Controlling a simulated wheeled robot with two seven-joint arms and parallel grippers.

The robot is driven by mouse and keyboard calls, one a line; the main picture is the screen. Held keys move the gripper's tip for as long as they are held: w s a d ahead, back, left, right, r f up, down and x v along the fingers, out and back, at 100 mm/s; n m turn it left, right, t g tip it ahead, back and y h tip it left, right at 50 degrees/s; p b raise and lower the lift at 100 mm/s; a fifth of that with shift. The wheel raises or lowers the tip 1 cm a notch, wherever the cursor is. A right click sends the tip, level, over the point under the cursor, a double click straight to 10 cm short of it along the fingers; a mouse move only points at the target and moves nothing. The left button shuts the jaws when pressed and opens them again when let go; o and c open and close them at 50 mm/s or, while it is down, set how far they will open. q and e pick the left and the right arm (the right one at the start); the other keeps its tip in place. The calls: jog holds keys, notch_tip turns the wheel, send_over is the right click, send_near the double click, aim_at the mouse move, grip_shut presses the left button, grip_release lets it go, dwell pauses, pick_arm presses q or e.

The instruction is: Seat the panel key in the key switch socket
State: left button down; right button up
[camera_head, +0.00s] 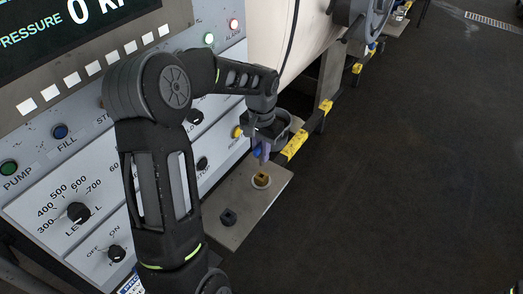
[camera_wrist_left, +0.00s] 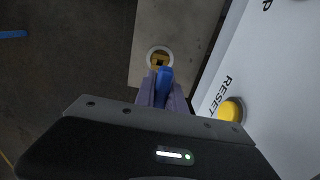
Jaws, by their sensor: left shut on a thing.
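My left gripper (camera_head: 262,151) is shut on the blue panel key (camera_head: 257,152), which also shows between its purple-grey fingers in the left wrist view (camera_wrist_left: 165,79). In the left wrist view the socket (camera_wrist_left: 159,60) shows a dark opening just beyond the key's tip. The key appears above the socket and apart from it. Much of the key is hidden by the fingers. My right gripper is not in view.
The control panel (camera_head: 150,215) with knobs and a yellow reset button (camera_wrist_left: 231,109) rises beside the shelf. A yellow-and-black rail (camera_head: 295,143) runs behind. Open dark floor lies to the right.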

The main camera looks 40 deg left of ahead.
aim_at(261, 165)
pick_arm(q)
jog(key=shift+f+b, duration=1.25)
jog(key=shift+f, duration=0.8)
jog(key=shift+f+b, duration=1.2)
jog(key=shift+f, duration=0.45)
jog(key=c, duration=1.3)
grip_release()
jog(key=shift+r, duration=0.1)
notch_tip(261, 165, up, 8)
jog(key=shift+f, duration=0.15)
jog(key=shift+d+f, duration=0.1)
